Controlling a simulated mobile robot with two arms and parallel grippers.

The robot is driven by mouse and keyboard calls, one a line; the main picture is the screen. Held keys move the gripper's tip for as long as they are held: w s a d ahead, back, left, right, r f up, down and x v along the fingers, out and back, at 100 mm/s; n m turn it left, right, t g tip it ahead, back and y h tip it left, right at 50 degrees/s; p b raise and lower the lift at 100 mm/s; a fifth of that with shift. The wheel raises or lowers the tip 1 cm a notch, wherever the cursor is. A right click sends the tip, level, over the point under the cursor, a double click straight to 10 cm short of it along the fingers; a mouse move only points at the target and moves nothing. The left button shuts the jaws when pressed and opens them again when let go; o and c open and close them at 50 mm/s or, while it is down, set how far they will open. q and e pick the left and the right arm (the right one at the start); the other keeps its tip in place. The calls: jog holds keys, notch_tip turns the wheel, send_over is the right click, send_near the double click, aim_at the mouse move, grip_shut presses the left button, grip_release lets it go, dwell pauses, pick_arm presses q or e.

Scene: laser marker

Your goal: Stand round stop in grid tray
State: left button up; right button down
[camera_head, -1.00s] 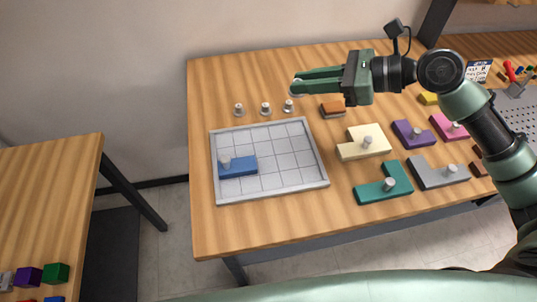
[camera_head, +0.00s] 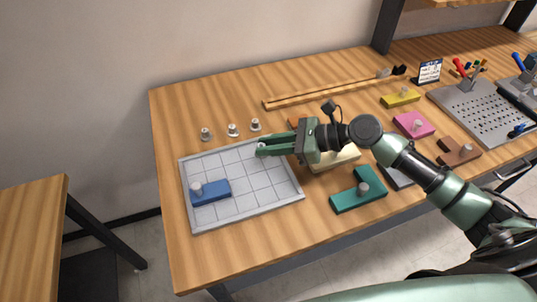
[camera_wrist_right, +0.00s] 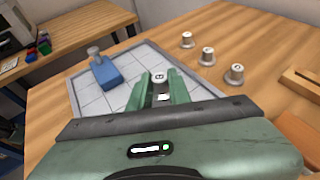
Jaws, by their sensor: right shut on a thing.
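The grid tray (camera_head: 289,198) is light grey with square cells and a raised rim. My right gripper (camera_head: 262,149) is over its far right part, shut on a small round stop (camera_wrist_right: 158,76). In the right wrist view the stop is upright between the fingertips, its pale top showing with a dark mark. I cannot tell whether it touches the tray floor. Three more stops stand on the table behind the tray: a left one (camera_head: 206,133), a middle one (camera_head: 232,130) and a right one (camera_head: 255,125). My left gripper is out of view.
A blue block with a knob (camera_head: 215,193) lies in the tray's left part. Right of the tray are a cream block (camera_head: 345,156), a teal block (camera_head: 350,199) and other coloured knobbed blocks. Wooden rails (camera_head: 325,92) lie behind. Most tray cells are bare.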

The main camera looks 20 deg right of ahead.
aim_at(268, 163)
jog(key=shift+f, duration=1.8)
jog(key=c, duration=1.3)
grip_release()
jog(key=shift+f, duration=0.15)
jog(key=b+v, duration=0.1)
jog(key=v, duration=1)
jog(key=shift+s+d, duration=0.1)
jog(key=shift+s, duration=0.05)
jog(key=shift+s+d+r, duration=0.15)
jog(key=shift+d+r, duration=0.15)
